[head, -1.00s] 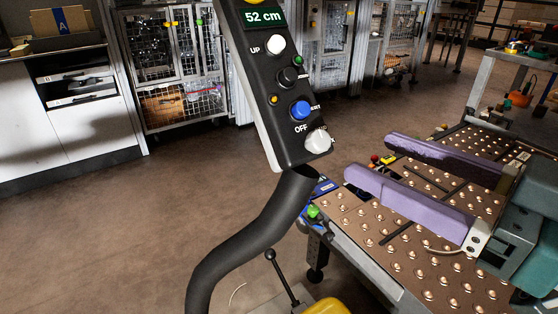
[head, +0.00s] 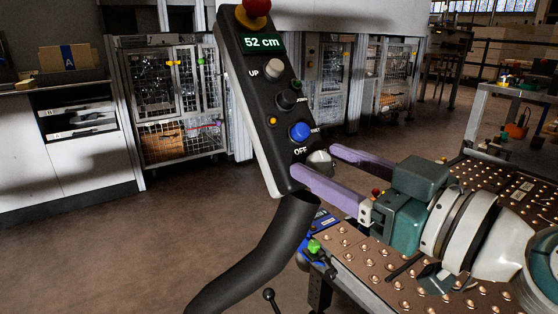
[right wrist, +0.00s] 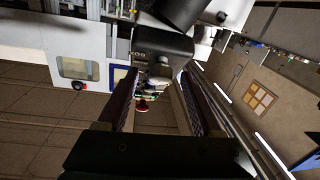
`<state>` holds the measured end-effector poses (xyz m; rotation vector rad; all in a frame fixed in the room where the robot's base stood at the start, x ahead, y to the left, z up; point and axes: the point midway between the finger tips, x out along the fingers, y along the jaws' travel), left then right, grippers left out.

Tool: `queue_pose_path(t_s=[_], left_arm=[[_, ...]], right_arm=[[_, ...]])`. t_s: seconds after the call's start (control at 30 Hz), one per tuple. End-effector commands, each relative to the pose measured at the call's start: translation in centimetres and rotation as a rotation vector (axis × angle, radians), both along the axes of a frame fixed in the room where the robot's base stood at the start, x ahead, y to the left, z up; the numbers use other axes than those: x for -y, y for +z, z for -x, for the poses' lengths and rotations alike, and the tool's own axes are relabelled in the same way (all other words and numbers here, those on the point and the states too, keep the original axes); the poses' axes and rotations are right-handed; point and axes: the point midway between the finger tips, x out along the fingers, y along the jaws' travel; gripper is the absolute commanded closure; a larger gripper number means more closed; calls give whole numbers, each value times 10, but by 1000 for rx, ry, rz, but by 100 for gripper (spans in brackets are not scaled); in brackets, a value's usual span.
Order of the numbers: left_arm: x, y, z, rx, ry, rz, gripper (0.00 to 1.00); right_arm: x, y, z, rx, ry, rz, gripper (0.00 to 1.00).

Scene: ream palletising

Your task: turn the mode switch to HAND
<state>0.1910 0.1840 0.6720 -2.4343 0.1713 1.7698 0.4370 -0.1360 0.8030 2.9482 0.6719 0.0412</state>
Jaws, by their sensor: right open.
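The mode switch (head: 319,164) is a pale grey knob at the lower right end of the black control pendant (head: 262,110). The word OFF is printed beside it. My right gripper (head: 314,161) is open, with two long purple fingers. In the head view, one fingertip overlaps the pendant's lower end and the other is just beyond the knob, so the knob shows between them. I cannot tell whether either finger touches it. In the right wrist view, the pendant's end (right wrist: 160,43) lies ahead of the two fingers. My left gripper is not in view.
The pendant also carries a red button (head: 257,7), an UP button (head: 274,69) and a blue button (head: 299,131); its display reads 52 cm. A dark curved post (head: 270,245) holds it. A ball-studded table (head: 375,265) lies below my right gripper. Open floor is at left.

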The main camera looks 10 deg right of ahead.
Motion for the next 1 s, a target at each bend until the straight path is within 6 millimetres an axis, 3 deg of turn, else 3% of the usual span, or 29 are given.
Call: queue_pose_path(t_s=[0.3,0.9,1.0], left_arm=[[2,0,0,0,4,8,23],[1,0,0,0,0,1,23],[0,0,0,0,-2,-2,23]], right_arm=[[-2,0,-3,-1,1,-1,33],[-2,0,-3,-1,1,-1,100],[-2,0,-3,0,0,-1,100]])
